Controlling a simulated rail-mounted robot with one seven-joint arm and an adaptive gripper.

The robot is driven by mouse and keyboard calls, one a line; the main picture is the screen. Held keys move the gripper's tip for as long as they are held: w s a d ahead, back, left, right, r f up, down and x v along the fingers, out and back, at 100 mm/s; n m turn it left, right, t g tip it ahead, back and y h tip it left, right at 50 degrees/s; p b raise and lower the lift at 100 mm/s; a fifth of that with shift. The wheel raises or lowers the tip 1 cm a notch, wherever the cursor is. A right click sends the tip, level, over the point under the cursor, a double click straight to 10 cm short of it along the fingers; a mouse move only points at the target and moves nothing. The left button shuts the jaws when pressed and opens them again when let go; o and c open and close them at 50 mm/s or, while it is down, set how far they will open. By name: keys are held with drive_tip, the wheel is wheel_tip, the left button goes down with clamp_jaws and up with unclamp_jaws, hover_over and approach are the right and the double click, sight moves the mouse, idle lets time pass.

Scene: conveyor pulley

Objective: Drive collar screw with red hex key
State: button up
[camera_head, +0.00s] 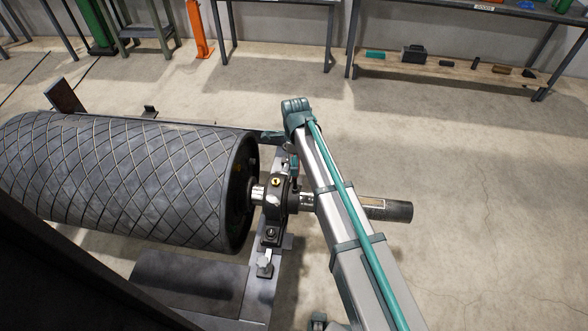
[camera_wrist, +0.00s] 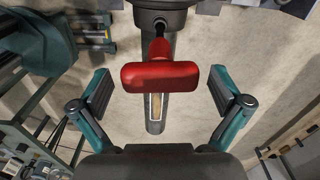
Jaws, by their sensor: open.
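The red hex key (camera_wrist: 160,76) has a wide T-handle. It lies in the middle of the wrist view, its red stem running up to the dark collar (camera_wrist: 163,14). The stem's end meets the collar near a small dark opening; how deep it sits and the screw itself cannot be seen. My gripper (camera_wrist: 162,92) is open, one finger on each side of the handle with a clear gap on both sides, touching neither end. In the head view the hex key is hidden, with my arm covering part of the shaft area.
The shaft end (camera_head: 392,210) sticks out right of the bearing housing (camera_head: 275,200). The large ribbed pulley drum (camera_head: 130,180) fills the left. A workbench with a lower shelf (camera_head: 455,70) stands at the back. The floor at right is clear.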

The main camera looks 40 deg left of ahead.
drive_tip(key=shift+r+p, duration=1.3)
drive_tip(key=shift+r, duration=1.4)
